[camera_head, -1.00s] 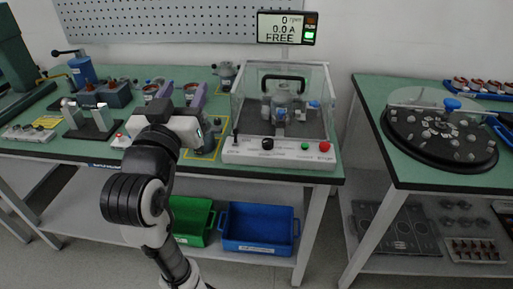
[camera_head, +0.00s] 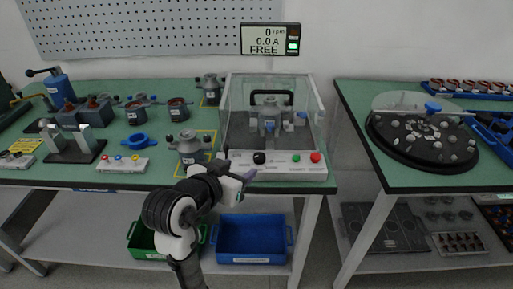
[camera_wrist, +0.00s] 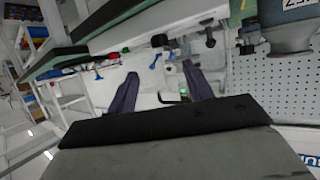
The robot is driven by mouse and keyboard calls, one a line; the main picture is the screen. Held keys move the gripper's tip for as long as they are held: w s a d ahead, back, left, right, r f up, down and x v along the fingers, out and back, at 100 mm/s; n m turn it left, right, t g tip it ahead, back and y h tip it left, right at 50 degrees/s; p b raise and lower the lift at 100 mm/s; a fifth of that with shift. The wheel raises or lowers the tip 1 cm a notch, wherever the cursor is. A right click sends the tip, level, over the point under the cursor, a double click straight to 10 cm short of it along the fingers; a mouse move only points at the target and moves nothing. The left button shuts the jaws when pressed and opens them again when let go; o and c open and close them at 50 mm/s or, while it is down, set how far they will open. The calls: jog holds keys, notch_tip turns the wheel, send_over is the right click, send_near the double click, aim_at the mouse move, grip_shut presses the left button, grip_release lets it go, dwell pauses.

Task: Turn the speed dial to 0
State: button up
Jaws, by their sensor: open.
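The speed dial appears to be the black round knob (camera_head: 259,157) on the white front panel of the test station (camera_head: 277,171); its pointer setting is too small to read. In the wrist view the dial (camera_wrist: 160,40) lies beyond the fingertips, between them across the picture. My gripper (camera_head: 236,167) is at the panel's left front corner, left of and a little below the dial in the head view. Its two purple fingers stand apart and empty in the wrist view (camera_wrist: 160,82). The display (camera_head: 270,39) reads 0 rpm, 0.0 A, FREE.
A green button (camera_head: 296,157) and a red button (camera_head: 316,157) sit right of the dial. A clear guard (camera_head: 313,105) stands behind the panel. A motor part (camera_head: 188,148) stands left of the station. A round turntable (camera_head: 425,155) is on the right bench, across a gap.

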aim_at(258, 157)
jog(key=x, duration=1.1)
jog(key=shift+r, duration=0.1)
jog(key=c, duration=1)
jog(key=shift+o, duration=0.2)
